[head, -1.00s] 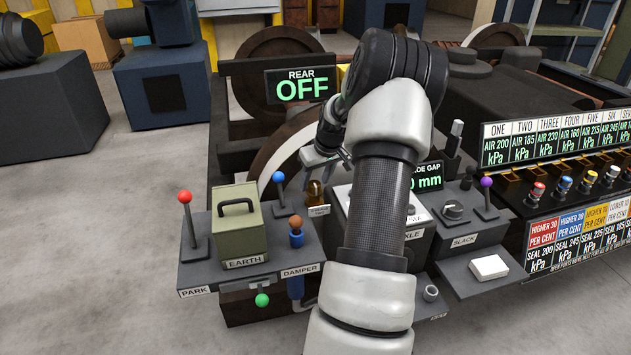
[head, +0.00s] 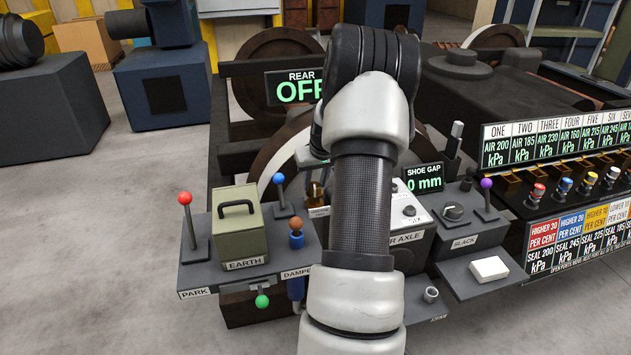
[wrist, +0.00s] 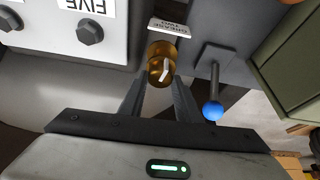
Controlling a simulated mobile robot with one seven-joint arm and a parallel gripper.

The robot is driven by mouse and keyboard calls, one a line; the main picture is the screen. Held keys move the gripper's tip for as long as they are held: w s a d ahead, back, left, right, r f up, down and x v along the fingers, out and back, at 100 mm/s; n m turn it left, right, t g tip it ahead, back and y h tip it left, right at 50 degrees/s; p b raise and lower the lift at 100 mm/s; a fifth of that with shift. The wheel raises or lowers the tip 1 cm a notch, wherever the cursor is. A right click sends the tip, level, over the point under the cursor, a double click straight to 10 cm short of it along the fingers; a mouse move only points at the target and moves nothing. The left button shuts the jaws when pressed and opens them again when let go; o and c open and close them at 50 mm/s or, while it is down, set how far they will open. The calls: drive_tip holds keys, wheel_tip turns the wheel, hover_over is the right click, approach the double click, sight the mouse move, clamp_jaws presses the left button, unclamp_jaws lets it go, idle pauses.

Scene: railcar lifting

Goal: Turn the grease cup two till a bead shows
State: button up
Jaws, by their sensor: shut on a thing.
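The grease cup two (wrist: 160,57) is a small amber-brass cup with a white mark on its face. Its upside-down label, "GREASE TWO" (wrist: 169,27), is beside it in the wrist view. My gripper (wrist: 161,82) has its two dark fingers on either side of the cup, shut on it. In the head view the cup (head: 316,193) shows as a small brass shape left of my forearm. My fingers are mostly hidden there behind my arm.
A blue-knobbed lever (wrist: 212,108) stands close beside the cup. A green EARTH box (head: 240,226), red-knobbed PARK lever (head: 187,215) and brown-topped damper handle (head: 296,232) are to the left. The shoe gap display (head: 424,179) reads 0 mm; the rear display (head: 294,88) is partly covered.

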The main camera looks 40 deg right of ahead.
drive_tip(key=m, duration=0.2)
drive_tip(key=m+h, duration=0.1)
drive_tip(key=shift+w+a+m+g+p, duration=0.2)
drive_tip(key=shift+m+g+p, duration=0.1)
drive_tip(key=shift+m, duration=0.1)
drive_tip(key=m+g+h+p, duration=0.1)
drive_tip(key=m, duration=0.2)
drive_tip(key=shift+r+m, duration=0.1)
drive_tip(key=shift+m, duration=0.2)
drive_tip(key=m+g+p, duration=0.1)
drive_tip(key=m, duration=0.2)
drive_tip(key=m+g+p, duration=0.1)
drive_tip(key=m+p, duration=0.1)
drive_tip(key=m, duration=0.1)
drive_tip(key=shift+w+g+h, duration=0.2)
drive_tip(key=shift+g+h, duration=0.2)
drive_tip(key=m, duration=0.2)
drive_tip(key=m+g+p, duration=0.1)
drive_tip(key=m, duration=0.1)
drive_tip(key=shift+w+m+g, duration=0.1)
drive_tip(key=shift+m+g, duration=0.2)
drive_tip(key=shift+m, duration=0.1)
drive_tip(key=m, duration=0.2)
drive_tip(key=m+g+y, duration=0.1)
drive_tip(key=m, duration=0.1)
drive_tip(key=shift+w+y, duration=0.1)
drive_tip(key=shift+y, duration=0.2)
drive_tip(key=shift+m, duration=0.3)
